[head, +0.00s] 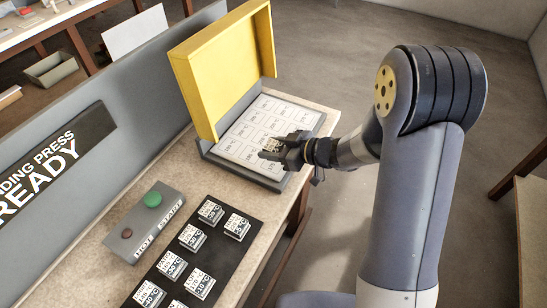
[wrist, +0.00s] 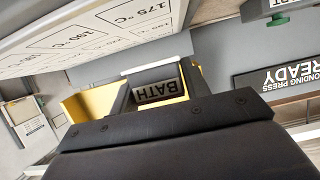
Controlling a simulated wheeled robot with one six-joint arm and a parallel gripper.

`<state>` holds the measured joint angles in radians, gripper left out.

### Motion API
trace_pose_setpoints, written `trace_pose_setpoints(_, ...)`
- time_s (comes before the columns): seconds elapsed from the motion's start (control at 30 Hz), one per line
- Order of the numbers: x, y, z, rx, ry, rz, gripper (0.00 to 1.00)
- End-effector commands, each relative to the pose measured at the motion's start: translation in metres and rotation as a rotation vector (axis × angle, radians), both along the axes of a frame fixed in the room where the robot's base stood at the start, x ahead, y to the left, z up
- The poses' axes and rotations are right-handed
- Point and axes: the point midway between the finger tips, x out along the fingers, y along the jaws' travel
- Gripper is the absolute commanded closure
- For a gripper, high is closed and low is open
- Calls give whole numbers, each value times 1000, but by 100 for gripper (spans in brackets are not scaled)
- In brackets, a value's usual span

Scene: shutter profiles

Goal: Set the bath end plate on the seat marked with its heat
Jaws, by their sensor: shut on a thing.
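My gripper (head: 284,153) is shut on the bath end plate (head: 273,145), a small pale plate with dark print. In the wrist view, the plate's label (wrist: 158,92) reads BATH, upside down, between dark finger parts. The gripper and plate are over the right part of the white seat board (head: 240,139), which has several outlined seats printed with temperatures. In the wrist view, 175 °C and another marking show on the board (wrist: 75,40). I cannot tell whether the plate touches the board. The print on the seats under my gripper is hidden.
A raised yellow cover (head: 215,70) stands behind the board. A grey button box (head: 145,222) with a green button sits to the left. A grey panel (head: 60,130) reading READY runs along the back.

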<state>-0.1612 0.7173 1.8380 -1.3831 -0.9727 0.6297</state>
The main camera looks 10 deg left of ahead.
Motion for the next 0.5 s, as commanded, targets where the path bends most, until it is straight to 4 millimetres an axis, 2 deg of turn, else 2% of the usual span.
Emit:
trace_pose_setpoints(0.3,0,0,-38,0,2,-1,78)
trace_pose_setpoints(0.5,0,0,-43,0,-3,-1,78)
